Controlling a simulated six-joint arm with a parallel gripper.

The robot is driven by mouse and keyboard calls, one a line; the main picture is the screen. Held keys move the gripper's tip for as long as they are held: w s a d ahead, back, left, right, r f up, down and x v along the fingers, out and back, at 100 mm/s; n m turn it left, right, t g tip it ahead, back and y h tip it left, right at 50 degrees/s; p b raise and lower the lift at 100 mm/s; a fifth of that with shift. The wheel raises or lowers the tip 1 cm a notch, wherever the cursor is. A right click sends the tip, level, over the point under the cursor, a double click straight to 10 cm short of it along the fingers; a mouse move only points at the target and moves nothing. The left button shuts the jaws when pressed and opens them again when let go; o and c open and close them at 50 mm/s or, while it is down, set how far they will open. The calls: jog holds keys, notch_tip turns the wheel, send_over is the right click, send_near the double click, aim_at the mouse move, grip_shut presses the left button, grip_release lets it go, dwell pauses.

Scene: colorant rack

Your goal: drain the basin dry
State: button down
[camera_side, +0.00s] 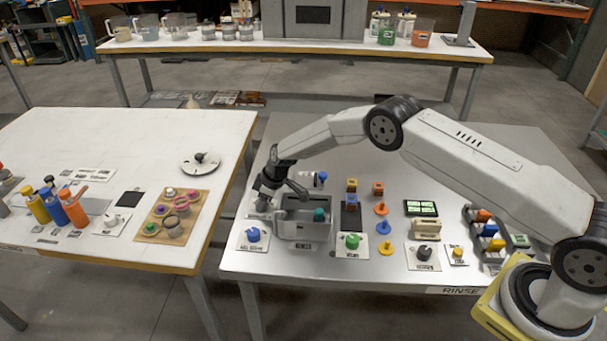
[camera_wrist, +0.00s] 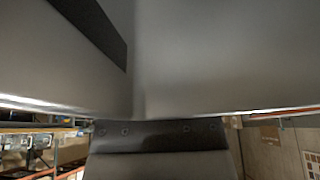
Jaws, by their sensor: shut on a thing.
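The basin (camera_side: 304,232) is a grey open-topped box near the front left of the metal bench. A green knob-like piece (camera_side: 319,215) shows at its right inside. My gripper (camera_side: 270,188) is low at the basin's back left corner, shut on a small grey part there that its fingers mostly hide. A grey curved piece (camera_side: 297,189) reaches over the basin from beside the gripper. I cannot tell whether water is in the basin. The wrist view shows mostly blurred grey surfaces, with no fingertips or basin to make out.
A blue knob (camera_side: 253,234) stands left of the basin and a green knob (camera_side: 352,241) right of it. A white table (camera_side: 120,140) stands at left.

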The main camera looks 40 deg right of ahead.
jog(key=shift+c, duration=1.1)
grip_release()
jog(key=shift+r, duration=0.15)
jog(key=v, duration=0.7)
jog(key=shift+d+r, duration=0.15)
jog(key=shift+r, duration=0.05)
jog(key=shift+s, duration=0.15)
